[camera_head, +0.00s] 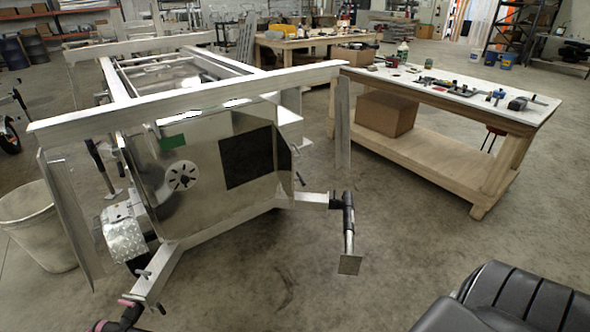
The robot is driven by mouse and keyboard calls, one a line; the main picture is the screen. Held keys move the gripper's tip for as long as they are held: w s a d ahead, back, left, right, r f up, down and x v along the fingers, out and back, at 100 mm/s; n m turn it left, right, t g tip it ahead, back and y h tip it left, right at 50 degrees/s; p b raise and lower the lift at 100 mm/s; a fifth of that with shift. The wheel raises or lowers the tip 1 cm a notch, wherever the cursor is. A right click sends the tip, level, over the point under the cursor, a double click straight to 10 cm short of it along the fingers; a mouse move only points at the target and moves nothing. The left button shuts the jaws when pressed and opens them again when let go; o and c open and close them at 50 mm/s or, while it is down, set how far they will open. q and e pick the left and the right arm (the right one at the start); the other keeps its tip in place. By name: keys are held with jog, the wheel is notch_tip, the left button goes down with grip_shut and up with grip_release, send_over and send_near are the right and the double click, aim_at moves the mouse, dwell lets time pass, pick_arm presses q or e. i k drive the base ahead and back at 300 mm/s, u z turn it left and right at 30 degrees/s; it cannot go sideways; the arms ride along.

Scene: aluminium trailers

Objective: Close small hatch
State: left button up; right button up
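A metal box (215,205) sits at the near end of the aluminium trailer frame (190,101). Its front has a dark square area (248,158) at the upper right, which may be the small hatch's opening. A narrow dark surface stands along its right edge; I cannot tell whether it is a hinged hatch door. A round pale disc with holes (182,176) and a green patch (173,141) are to the left of the square. Neither of my grippers shows in the head view.
A support leg (348,235) with a square foot stands right of the box. A white bin (38,230) is at left. A workbench (455,94) with tools and a cardboard box (385,113) is at right. A black padded object (515,300) fills the lower right. Floor between is clear.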

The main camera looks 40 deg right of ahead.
aim_at(285, 157)
jog(key=z, duration=2.65)
jog(key=i, duration=2.05)
jog(key=u, duration=2.65)
